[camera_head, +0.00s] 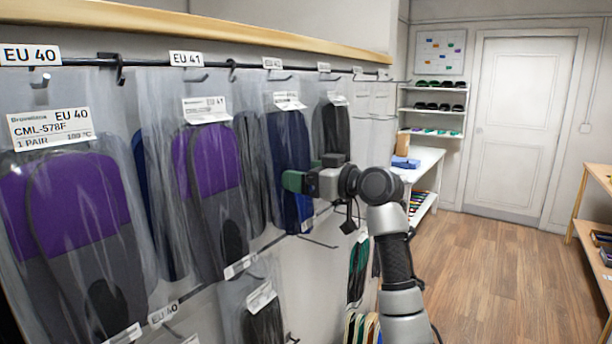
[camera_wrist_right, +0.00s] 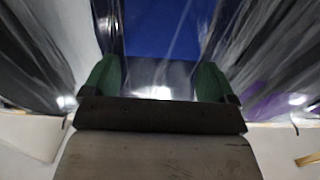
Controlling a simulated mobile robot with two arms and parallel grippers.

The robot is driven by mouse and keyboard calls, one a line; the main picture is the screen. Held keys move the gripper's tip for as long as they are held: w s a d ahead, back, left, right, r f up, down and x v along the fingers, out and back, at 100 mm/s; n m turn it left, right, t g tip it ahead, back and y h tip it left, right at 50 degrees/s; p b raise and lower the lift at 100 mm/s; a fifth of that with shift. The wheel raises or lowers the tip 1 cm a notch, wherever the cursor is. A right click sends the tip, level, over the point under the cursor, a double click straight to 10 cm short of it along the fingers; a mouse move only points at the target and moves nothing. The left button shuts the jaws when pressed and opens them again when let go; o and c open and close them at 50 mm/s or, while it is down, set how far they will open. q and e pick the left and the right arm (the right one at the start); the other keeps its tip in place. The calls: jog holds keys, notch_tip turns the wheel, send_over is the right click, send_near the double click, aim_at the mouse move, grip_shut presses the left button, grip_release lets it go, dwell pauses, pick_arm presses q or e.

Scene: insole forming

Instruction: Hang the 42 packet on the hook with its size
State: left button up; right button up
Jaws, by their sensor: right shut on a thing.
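A clear packet with dark blue insoles (camera_head: 288,138) is upright at the third size sign (camera_head: 272,63) on the rail, which is too small to read surely but follows EU 41. Its white header label (camera_head: 289,101) is just below that sign's hook (camera_head: 281,79); I cannot tell whether the hook passes through it. In the right wrist view the blue packet (camera_wrist_right: 155,30) lies between the two green fingertips (camera_wrist_right: 157,82). My left gripper is not in view.
EU 40 (camera_head: 68,205) and EU 41 (camera_head: 212,165) packets with purple and grey insoles hang to the left. A dark packet (camera_head: 335,128) hangs just to the right. A lower row of hooks holds more packets. Open floor (camera_head: 490,270) lies to the right.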

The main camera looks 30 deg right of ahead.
dwell(0.4)
jog(key=o, duration=0.7)
jog(key=shift+s+d+f, duration=0.1)
jog(key=shift+s, duration=0.15)
jog(key=shift+b+v, duration=1.9)
jog(key=shift+v, duration=3.3)
